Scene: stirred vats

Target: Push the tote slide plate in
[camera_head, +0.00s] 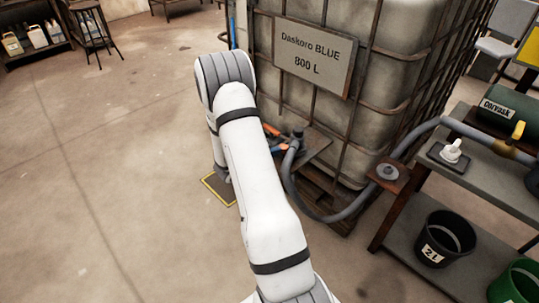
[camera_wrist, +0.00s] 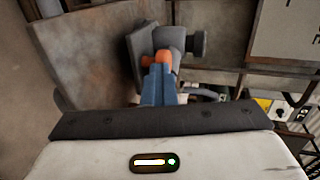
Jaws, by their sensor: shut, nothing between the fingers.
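The tote (camera_head: 395,95) is a large pale tank in a rusty cage, with a sign reading Daskoro BLUE 800 L. My gripper (camera_wrist: 163,62) is shut and empty, its blue fingers with orange at the tip pointing at the outlet low on the tote. In the wrist view a grey slide plate (camera_wrist: 143,42) stands on edge just beyond the fingertips, beside a round grey fitting (camera_wrist: 198,44). I cannot tell whether the fingertips touch the plate. In the head view my arm hides part of this area; only small orange and blue parts show beside the outlet.
A grey hose (camera_head: 345,214) loops from the outlet to the bench (camera_head: 465,170) on the right. A black bucket (camera_head: 444,238) and a green one (camera_head: 517,284) stand at that bench. A yellow-edged floor mark (camera_head: 212,187) lies beside my arm. The floor to the left is open.

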